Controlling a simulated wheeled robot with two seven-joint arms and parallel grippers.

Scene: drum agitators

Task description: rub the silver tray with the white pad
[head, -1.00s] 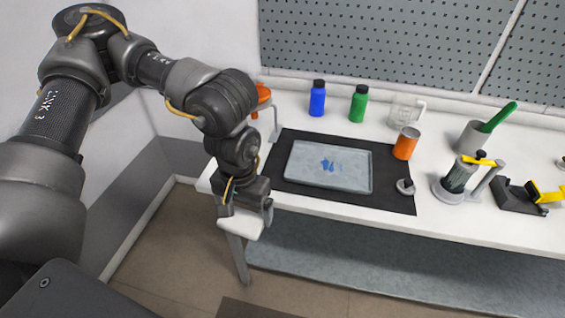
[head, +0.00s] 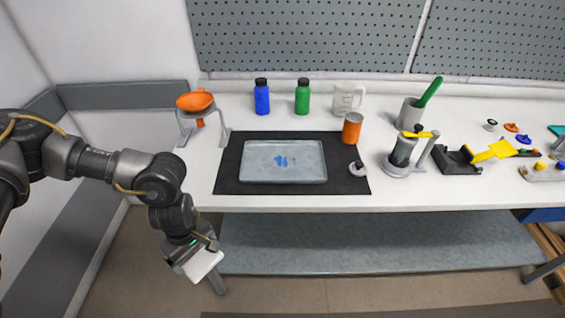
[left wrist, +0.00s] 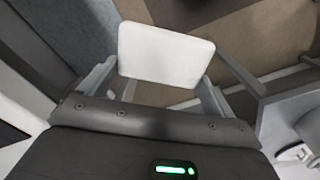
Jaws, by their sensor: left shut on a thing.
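The silver tray (head: 258,174) lies flat on a black mat (head: 232,185) on the white table. Blue marks (head: 286,161) show near the middle of its surface. My left gripper (head: 202,258) is in front of the table's left front edge, left of and apart from the tray. It is shut on the white pad (head: 206,266), which also fills the space between the fingers in the left wrist view (left wrist: 166,54). My right gripper is in neither view.
An orange funnel on a stand (head: 195,102) is left of the mat. Blue (head: 262,98) and green (head: 302,98) bottles stand behind it. An orange can (head: 352,128) and a small grey object (head: 358,169) sit at its right. Other tools stand further right.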

